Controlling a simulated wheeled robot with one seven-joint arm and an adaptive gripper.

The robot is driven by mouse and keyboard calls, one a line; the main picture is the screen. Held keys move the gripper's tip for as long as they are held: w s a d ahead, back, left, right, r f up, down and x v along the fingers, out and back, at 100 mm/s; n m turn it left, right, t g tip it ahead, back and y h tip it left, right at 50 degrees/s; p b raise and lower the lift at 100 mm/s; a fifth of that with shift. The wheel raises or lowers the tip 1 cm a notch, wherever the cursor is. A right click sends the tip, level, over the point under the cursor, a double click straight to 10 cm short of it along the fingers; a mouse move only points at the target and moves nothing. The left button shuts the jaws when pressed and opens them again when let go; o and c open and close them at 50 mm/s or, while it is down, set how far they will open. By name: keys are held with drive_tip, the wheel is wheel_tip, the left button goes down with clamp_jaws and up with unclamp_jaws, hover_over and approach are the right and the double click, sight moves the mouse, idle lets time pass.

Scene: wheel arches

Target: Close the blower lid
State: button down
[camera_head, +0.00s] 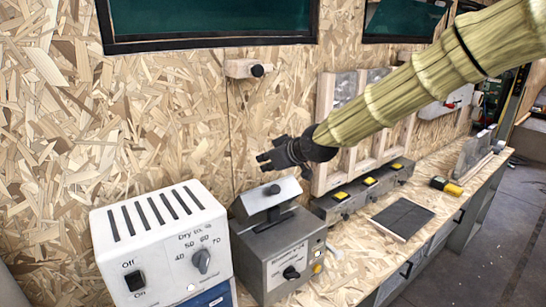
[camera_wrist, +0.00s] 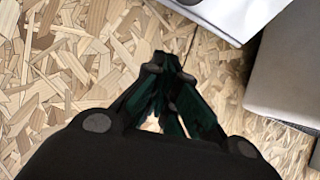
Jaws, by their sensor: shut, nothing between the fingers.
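The grey blower box (camera_head: 292,250) stands on the bench, with a dark knob and small buttons on its front. Its lid (camera_head: 262,199) is a pale plate with a black knob, tilted up above the box top, so it looks open. My gripper (camera_head: 262,162) is in the air above and behind the lid, near the wall, apart from it. In the wrist view my gripper (camera_wrist: 168,62) has its fingers together with nothing between them. A pale-edged panel (camera_wrist: 235,12) and a grey surface (camera_wrist: 290,70) show at the right there; which parts they are is unclear.
A white dryer box (camera_head: 165,235) with slots and a dial stands left of the blower. A grey strip with yellow-topped units (camera_head: 368,182) lies to the right, by a dark flat plate (camera_head: 402,217). The chipboard wall (camera_head: 150,110) is close behind. A small wall block with a knob (camera_head: 246,69) is above.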

sight(269, 197)
drive_tip(key=shift+w+a+f, duration=0.3)
drive_tip(key=shift+w+f, duration=0.05)
drive_tip(key=shift+w, duration=0.15)
drive_tip(key=shift+d+f+p, duration=0.15)
drive_tip(key=shift+f+p, duration=0.1)
drive_tip(key=shift+p, duration=0.1)
drive_tip(key=shift+s+d+f+p, duration=0.5)
drive_tip(key=shift+s+d+f, duration=0.25)
drive_tip(key=shift+s, duration=0.2)
drive_tip(key=shift+d+f, duration=0.2)
drive_tip(key=shift+f, duration=0.15)
drive_tip(key=shift+s, duration=0.1)
drive_tip(key=shift+f, duration=0.1)
